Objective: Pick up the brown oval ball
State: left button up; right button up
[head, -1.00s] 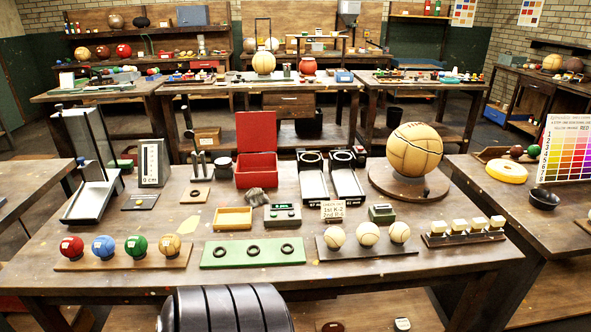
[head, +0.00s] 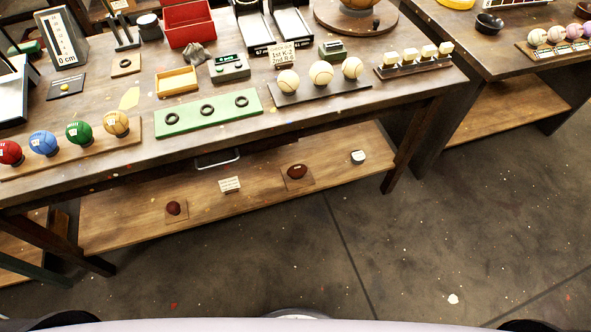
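A brown oval ball (head: 297,171) lies on a small square base on the lower shelf (head: 255,195) under the near table, right of the shelf's middle. A smaller, rounder dark red-brown ball (head: 174,208) sits on its own square base further left on that shelf. A small white card (head: 229,185) stands between them. A small white and dark object (head: 357,157) sits to the right of the oval ball. Neither of my grippers shows in the head view.
The near tabletop above the shelf holds red, blue, green (head: 78,132) and tan balls, a green board (head: 208,113) with rings, and three cream balls (head: 321,73). A table leg (head: 407,150) bounds the shelf at right. The floor (head: 430,240) in front is clear.

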aim_at(298, 171)
jog(key=i+j, duration=0.1)
jog(key=i+j+z, duration=0.35)
jog(key=j+z, duration=0.15)
jog(key=i+j+z, duration=0.1)
jog(key=j+z, duration=0.2)
jog(key=j, duration=0.15)
jog(key=z, duration=0.8)
